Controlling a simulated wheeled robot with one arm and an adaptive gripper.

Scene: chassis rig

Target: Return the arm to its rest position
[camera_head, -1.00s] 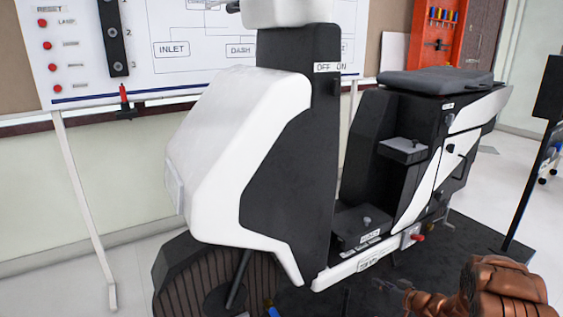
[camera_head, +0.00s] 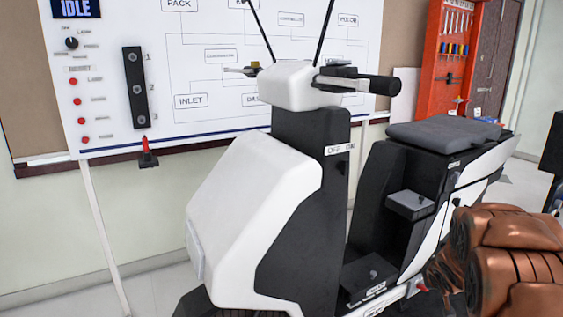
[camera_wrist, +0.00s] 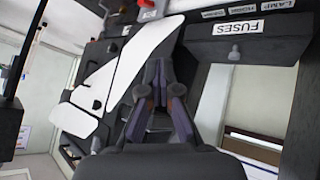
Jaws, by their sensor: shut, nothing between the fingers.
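My arm (camera_head: 505,262) shows as copper-coloured links at the lower right of the head view, in front of the scooter's rear side. My gripper (camera_wrist: 160,92) is in the middle of the wrist view, its dark fingers shut with nothing between them. The gripper's fingers cannot be made out in the head view. Behind the fingers in the wrist view are black and white scooter panels and a label reading FUSES.
A white and black scooter (camera_head: 255,215) fills the middle of the head view. A whiteboard (camera_head: 215,75) with a diagram stands behind it. An orange tool board (camera_head: 452,50) hangs at the back right. A dark post (camera_head: 553,150) stands at the right edge.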

